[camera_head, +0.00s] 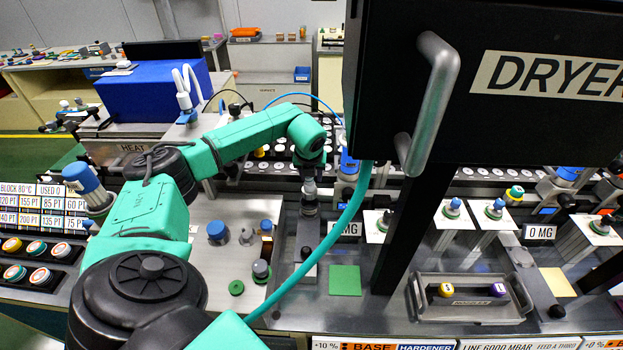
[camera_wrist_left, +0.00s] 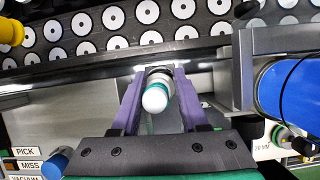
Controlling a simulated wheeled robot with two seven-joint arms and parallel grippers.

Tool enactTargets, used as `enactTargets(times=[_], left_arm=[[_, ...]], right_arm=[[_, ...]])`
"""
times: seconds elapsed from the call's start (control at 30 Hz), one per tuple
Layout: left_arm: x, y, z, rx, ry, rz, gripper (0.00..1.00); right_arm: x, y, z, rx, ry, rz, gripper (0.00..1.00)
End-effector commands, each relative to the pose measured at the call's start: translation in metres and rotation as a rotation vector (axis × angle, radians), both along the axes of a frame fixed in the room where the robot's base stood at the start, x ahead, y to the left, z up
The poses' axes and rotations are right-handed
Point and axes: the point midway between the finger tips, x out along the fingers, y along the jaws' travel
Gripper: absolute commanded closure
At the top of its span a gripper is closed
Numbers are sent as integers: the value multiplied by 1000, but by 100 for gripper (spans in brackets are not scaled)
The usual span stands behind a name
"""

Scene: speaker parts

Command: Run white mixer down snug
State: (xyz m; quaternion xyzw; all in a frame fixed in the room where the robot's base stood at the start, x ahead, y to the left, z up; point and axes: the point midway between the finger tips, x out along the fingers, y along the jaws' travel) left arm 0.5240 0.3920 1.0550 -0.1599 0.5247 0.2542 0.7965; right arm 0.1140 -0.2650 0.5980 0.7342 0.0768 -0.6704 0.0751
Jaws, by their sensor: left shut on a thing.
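My left gripper (camera_head: 309,190) points down at the middle of the bench, beside the black column. In the left wrist view its two purple fingers (camera_wrist_left: 158,85) are shut on a small upright cylinder with a white rounded top and a teal band, which looks like the white mixer (camera_wrist_left: 155,99). A dark ring or socket shows just behind the mixer. I cannot tell whether the mixer is seated in it. In the head view the mixer is too small and too hidden by the gripper to make out. My right gripper is not in view.
A large black DRYER cabinet (camera_head: 500,75) with a metal handle (camera_head: 432,105) hangs close on the right. A rack of white discs (camera_wrist_left: 130,20) lies behind the gripper. A blue cylinder (camera_wrist_left: 285,92) stands close by on the right. A grey tray (camera_head: 470,308) sits at front right.

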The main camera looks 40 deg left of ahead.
Motion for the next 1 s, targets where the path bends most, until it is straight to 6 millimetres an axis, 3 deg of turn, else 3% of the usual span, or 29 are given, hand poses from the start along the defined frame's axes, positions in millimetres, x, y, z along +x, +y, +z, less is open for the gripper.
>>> enactTargets(times=[0.03, 0.07, 0.1, 0.17, 0.2, 0.67, 0.77, 1.0], left_arm=[[-2, -4, -5, -14, 8, -90, 81], [-2, -5, -6, -14, 11, -150, 73], [-1, -6, -6, -15, 11, -205, 29], [-1, -7, -7, -14, 14, -199, 6], [-2, -7, -9, -13, 15, -198, 0], [-4, -7, -9, -12, 21, -193, 0], [-7, -10, 3, -9, 19, -194, 0], [-16, -26, 55, -1, 5, -195, 0]], right_arm=[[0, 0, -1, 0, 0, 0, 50], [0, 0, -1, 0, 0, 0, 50], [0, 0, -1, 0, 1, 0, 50], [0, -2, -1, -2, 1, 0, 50], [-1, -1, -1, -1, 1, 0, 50], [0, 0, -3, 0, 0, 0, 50], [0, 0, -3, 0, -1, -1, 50], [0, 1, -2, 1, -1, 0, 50]])
